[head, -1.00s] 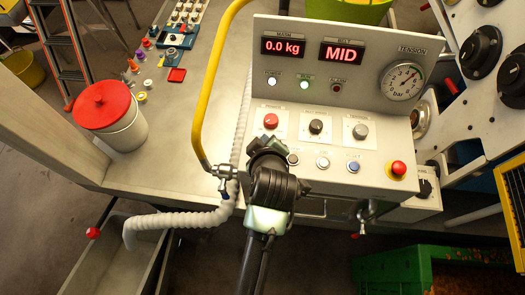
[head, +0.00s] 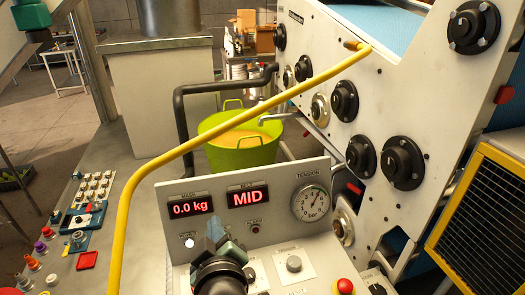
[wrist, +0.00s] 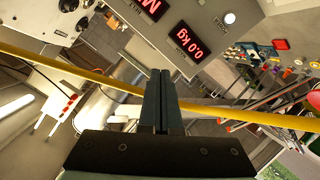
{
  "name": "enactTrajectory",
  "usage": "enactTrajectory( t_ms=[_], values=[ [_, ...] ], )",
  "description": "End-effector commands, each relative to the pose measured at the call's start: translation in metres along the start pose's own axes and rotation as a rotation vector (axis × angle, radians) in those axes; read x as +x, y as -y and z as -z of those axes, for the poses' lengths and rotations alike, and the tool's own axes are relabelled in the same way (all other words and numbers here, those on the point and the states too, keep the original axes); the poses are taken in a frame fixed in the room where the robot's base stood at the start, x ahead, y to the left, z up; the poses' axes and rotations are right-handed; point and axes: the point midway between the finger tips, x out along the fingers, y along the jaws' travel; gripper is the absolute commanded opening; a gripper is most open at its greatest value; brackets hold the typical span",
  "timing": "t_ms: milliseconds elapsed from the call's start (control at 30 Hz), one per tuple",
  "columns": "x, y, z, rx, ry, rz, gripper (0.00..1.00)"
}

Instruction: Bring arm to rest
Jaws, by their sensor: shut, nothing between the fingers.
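My gripper (wrist: 160,75) is shut and empty in the wrist view, its two dark fingers side by side. The tilted control panel (wrist: 225,45) with its red displays lies beyond the fingers. In the head view my arm rises at the bottom centre in front of the panel (head: 270,200), hiding part of its lamps and knobs. The displays read 0.0 kg and MID.
A yellow bent rail (head: 190,145) arches past my arm; it crosses behind the fingers in the wrist view (wrist: 225,112). A red emergency button (head: 345,286) sits at the panel's lower right. A green tub (head: 240,155) and the white press side (head: 415,100) stand beyond.

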Motion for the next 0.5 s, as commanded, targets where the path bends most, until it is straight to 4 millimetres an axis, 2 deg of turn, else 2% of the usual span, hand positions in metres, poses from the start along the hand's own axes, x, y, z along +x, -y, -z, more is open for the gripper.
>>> enactTrajectory(
  t_ms=[33,100,167,200,267,300,400,500],
  values=[
    [-0.006,-0.030,0.021,0.047,-0.075,-0.091,0.00],
    [-0.024,-0.070,0.053,0.123,-0.177,-0.202,0.00],
    [-0.044,-0.103,0.079,0.187,-0.276,-0.290,0.00],
    [-0.061,-0.123,0.096,0.229,-0.347,-0.344,0.00],
    [-0.090,-0.149,0.119,0.292,-0.459,-0.417,0.00],
    [-0.111,-0.165,0.133,0.330,-0.534,-0.460,0.00],
    [-0.162,-0.193,0.161,0.411,-0.709,-0.539,0.00],
    [-0.204,-0.208,0.178,0.467,-0.849,-0.584,0.00]
  ],
)
